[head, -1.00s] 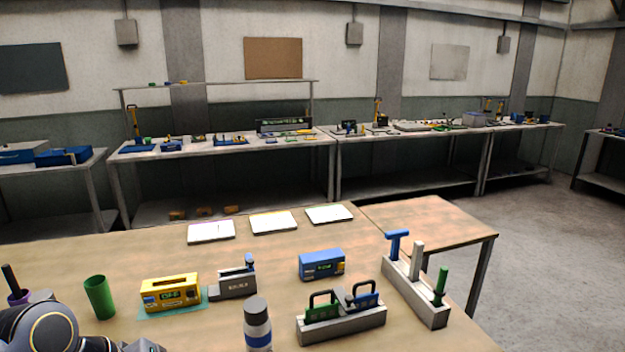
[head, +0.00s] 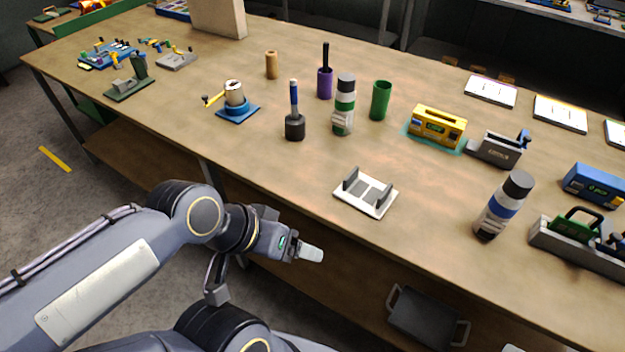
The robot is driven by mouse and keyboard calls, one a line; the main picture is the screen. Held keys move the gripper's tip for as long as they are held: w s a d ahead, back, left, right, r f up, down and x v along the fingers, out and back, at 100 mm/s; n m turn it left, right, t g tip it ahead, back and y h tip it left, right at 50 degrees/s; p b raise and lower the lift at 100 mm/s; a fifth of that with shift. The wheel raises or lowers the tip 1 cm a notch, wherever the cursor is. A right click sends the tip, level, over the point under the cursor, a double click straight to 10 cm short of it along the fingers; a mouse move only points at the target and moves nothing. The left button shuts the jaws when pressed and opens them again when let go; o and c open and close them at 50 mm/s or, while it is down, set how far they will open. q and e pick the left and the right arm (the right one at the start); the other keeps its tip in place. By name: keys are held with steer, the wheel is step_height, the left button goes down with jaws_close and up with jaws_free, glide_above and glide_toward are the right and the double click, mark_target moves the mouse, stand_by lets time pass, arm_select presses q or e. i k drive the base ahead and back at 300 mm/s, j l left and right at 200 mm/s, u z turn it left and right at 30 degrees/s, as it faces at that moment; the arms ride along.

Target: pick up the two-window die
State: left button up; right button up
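A rack (head: 575,252) stands at the right edge of the bench. I cannot tell from here which die has two windows. My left gripper (head: 311,254) hangs in front of the bench's near edge, well to the left of the rack and touching nothing. Its pale fingertips are seen side-on, so their gap does not show. My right gripper is not in view.
A white stand with two uprights (head: 366,193) sits near the front edge. A bottle with a blue band (head: 502,207) stands left of the rack. A yellow machine (head: 436,126), grey press (head: 497,149) and blue box (head: 594,186) stand behind. Bench around the white stand is clear.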

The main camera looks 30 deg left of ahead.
mark_target(368, 194)
steer(key=j+u, duration=0.25)
steer(key=u, duration=0.2)
steer(key=i+u, duration=0.15)
steer(key=u, duration=0.25)
steer(key=i+l+u, duration=0.1)
steer(key=u, duration=0.3)
steer(key=i+l+u, duration=0.1)
steer(key=u, duration=0.25)
steer(key=l, duration=0.1)
